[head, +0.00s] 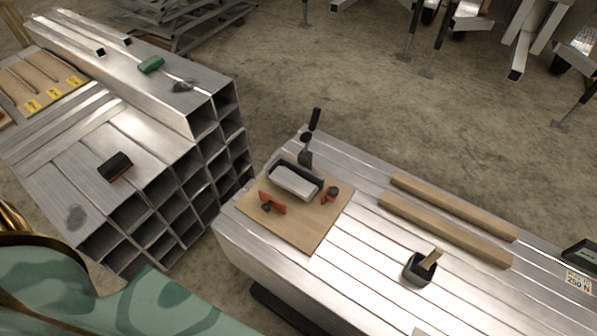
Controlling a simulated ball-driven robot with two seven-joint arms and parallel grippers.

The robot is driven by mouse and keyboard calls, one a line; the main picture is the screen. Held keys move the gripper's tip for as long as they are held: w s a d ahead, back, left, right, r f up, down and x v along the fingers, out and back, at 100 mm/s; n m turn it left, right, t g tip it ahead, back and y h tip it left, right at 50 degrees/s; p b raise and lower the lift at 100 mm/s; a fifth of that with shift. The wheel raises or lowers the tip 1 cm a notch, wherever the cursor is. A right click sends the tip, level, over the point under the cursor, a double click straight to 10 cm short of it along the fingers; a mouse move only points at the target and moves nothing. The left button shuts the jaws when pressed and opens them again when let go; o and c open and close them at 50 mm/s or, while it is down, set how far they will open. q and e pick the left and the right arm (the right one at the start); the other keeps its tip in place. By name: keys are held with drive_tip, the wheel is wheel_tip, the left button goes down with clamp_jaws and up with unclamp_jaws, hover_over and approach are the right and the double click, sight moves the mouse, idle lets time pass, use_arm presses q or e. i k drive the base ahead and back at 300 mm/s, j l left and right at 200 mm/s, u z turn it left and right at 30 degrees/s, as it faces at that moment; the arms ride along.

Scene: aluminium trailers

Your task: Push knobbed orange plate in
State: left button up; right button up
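A small upright orange plate (273,201) with a dark knob on its near left side is on a thin wooden board (312,236). The board lies on the left end of a ribbed aluminium bed. A dark tray-like holder with a pale block (296,183) sits just behind the plate. A second small orange piece with a dark round knob (331,193) is at the right end of that holder. I cannot tell how the plate is seated or whether it touches the holder. Neither of my grippers is in view.
A dark-handled tool (309,138) stands behind the board. Two wooden beams (448,230) and a black cup with a wooden piece (421,267) are to the right. A stack of square aluminium tubes (165,205) stands left, bearing a black-and-red block (115,166) and a green object (151,65).

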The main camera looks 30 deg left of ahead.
sight(271, 200)
drive_tip(key=u, duration=1.05)
